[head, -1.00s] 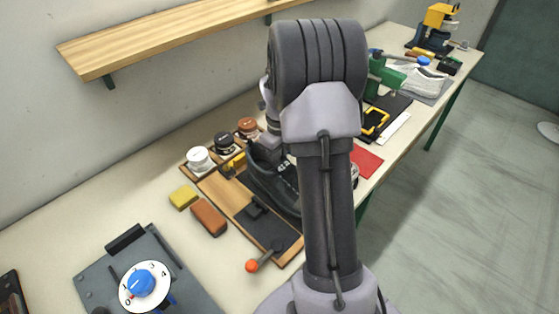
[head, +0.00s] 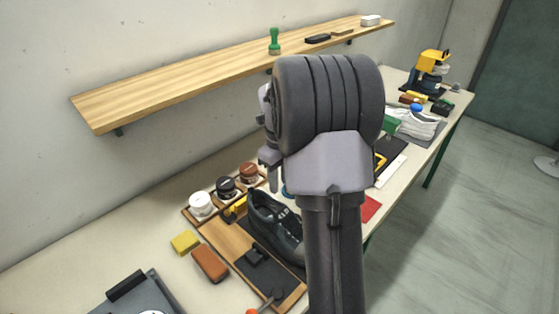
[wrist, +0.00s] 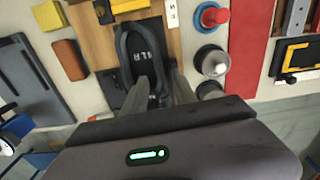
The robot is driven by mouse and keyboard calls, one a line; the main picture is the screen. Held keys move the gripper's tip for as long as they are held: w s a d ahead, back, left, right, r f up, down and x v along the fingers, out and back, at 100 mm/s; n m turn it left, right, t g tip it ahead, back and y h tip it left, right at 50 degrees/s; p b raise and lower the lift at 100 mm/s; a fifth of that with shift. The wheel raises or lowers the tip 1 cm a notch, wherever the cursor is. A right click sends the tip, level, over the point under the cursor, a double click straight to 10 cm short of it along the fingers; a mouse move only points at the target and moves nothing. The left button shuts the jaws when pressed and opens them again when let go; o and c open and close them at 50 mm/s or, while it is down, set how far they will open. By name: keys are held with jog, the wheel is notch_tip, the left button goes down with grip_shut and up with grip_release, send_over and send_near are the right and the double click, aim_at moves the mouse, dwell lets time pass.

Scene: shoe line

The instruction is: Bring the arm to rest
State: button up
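My gripper (wrist: 160,76) shows in the wrist view with its two fingers apart and nothing seen held between them. It points down from above the black shoe (wrist: 146,55), which lies beyond the fingertips. In the head view the shoe (head: 275,228) stands on the wooden board (head: 222,232) and is clear of my arm's wrist. My arm rises in the middle of the head view, and its links hide the fingers there.
A wooden shelf (head: 190,75) runs along the wall. Left of the shoe are polish jars (head: 226,188), a yellow block (head: 185,242) and a brown block (head: 210,264). The bench's left part is mostly clear.

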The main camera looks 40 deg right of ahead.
notch_tip(320, 180, up, 6)
jog(key=p, duration=0.1)
jog(key=s+a+r+n+t+b, duration=0.1)
jog(key=s+a+r+n, duration=0.15)
jog(key=a+n, duration=0.55)
jog(key=s+a+r+n+t+b, duration=0.2)
jog(key=a+r+n, duration=0.3)
jog(key=a, duration=0.4)
jog(key=s+a+f+n+t+y+b, duration=0.1)
jog(key=s+a+f+n, duration=0.1)
jog(key=s+a+n, duration=0.4)
jog(key=s+a+f+n+t+y+b, duration=0.1)
jog(key=s+a+f+n, duration=0.1)
jog(key=s+a+n, duration=0.5)
jog(key=n, duration=0.4)
jog(key=shift+s+f+t, duration=0.15)
jog(key=shift+f+t, duration=0.1)
jog(key=shift+t, duration=0.15)
jog(key=shift+c, duration=0.3)
